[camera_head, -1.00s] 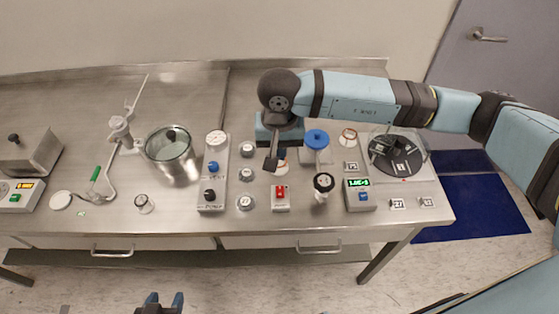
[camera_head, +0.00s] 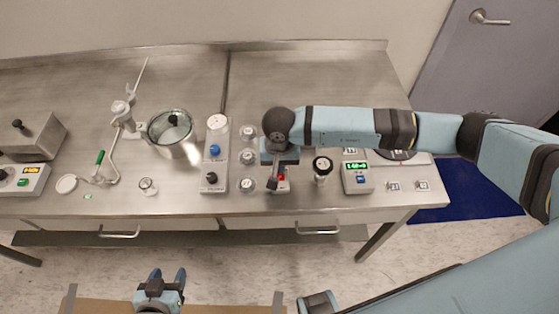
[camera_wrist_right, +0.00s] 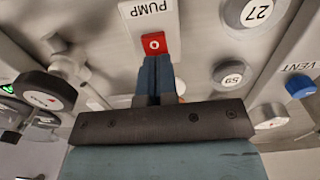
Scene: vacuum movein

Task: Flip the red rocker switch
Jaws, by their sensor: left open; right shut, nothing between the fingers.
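The red rocker switch (camera_head: 282,177) sits on a small pale box near the front of the steel bench, partly hidden by my right gripper. In the right wrist view the red switch (camera_wrist_right: 153,42) shows a white ring mark, with a "PUMP" label (camera_wrist_right: 147,9) beside it. My right gripper (camera_head: 272,185) is shut and empty, pointing down at the switch. In the wrist view its fingertips (camera_wrist_right: 155,58) overlap the edge of the red switch; I cannot tell whether they touch it. My left gripper (camera_head: 168,275) is open and empty, in front of the bench.
A black-topped knob (camera_head: 322,165) and a box with a green display (camera_head: 357,178) stand just right of the switch.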

